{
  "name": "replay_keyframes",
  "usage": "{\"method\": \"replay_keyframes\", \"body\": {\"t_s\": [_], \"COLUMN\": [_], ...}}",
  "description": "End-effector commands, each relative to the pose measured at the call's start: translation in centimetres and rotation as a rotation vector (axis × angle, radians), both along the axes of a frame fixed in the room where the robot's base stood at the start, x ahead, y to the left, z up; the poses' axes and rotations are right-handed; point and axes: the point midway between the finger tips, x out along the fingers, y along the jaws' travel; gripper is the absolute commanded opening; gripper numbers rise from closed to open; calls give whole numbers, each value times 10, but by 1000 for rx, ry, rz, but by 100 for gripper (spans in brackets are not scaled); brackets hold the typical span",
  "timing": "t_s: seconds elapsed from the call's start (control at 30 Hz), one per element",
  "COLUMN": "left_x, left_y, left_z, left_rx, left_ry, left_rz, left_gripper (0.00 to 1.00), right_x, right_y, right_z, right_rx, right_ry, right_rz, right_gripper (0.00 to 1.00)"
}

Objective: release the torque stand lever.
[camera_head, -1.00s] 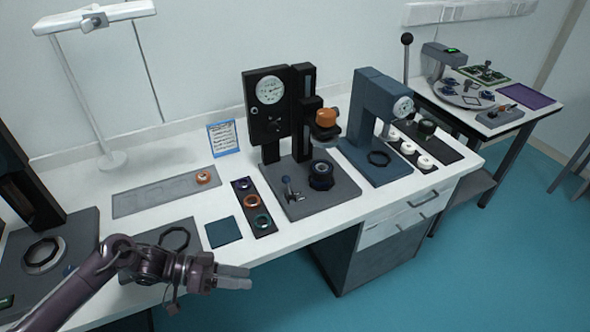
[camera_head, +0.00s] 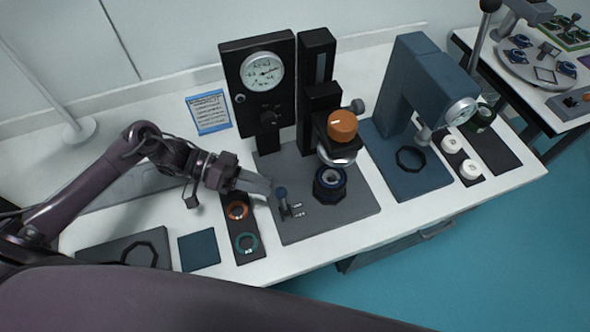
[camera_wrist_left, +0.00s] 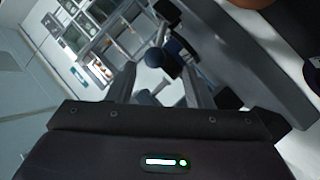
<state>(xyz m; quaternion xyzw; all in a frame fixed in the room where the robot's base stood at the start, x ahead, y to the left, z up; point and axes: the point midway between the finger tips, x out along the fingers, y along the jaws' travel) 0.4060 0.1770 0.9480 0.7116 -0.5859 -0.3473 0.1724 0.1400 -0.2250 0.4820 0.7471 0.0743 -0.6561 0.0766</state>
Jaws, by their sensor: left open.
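The torque stand (camera_head: 268,78) is black, with a round dial and an orange knob (camera_head: 342,126). Its grey base plate (camera_head: 330,220) lies on the white table. A small metal lever with a dark blue knob (camera_head: 282,193) stands at the left front of the plate, and the knob also shows between the fingers in the left wrist view (camera_wrist_left: 153,52). A dark blue ring-shaped holder (camera_head: 330,184) sits right of it. My left gripper (camera_head: 268,186) is open, its fingertips just left of the lever; contact cannot be told. My right gripper is out of view.
A blue-grey press (camera_head: 405,85) stands to the right. A dark strip with coloured rings (camera_head: 239,226) lies under and before my left gripper. A teal square pad (camera_head: 199,251) lies at the front left. A blue-framed card (camera_head: 209,112) stands behind.

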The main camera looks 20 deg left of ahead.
Motion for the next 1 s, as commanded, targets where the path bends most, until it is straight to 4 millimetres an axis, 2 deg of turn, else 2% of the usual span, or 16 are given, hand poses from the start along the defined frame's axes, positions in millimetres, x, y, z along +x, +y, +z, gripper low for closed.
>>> {"method": "replay_keyframes", "body": {"t_s": [0.03,0.2,0.3,0.43,0.67,0.83,1.0], "left_x": [0,3,4,5,6,6,6], "left_y": [-6,-32,-47,-62,-71,-71,-70], "left_z": [0,-6,-10,-16,-21,-21,-21], "left_rx": [-4,-5,-4,-4,-1,-1,-1], "left_ry": [1,0,0,0,-1,-1,-1], "left_rz": [-1,-1,0,1,1,0,0], "left_gripper": [46,46,46,46,46,46,24], "right_x": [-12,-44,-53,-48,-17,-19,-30], "right_y": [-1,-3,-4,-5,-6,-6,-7], "right_z": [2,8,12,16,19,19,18], "right_rx": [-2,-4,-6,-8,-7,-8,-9], "right_ry": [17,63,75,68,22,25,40], "right_rz": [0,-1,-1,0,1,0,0], "right_gripper": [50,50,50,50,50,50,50]}}
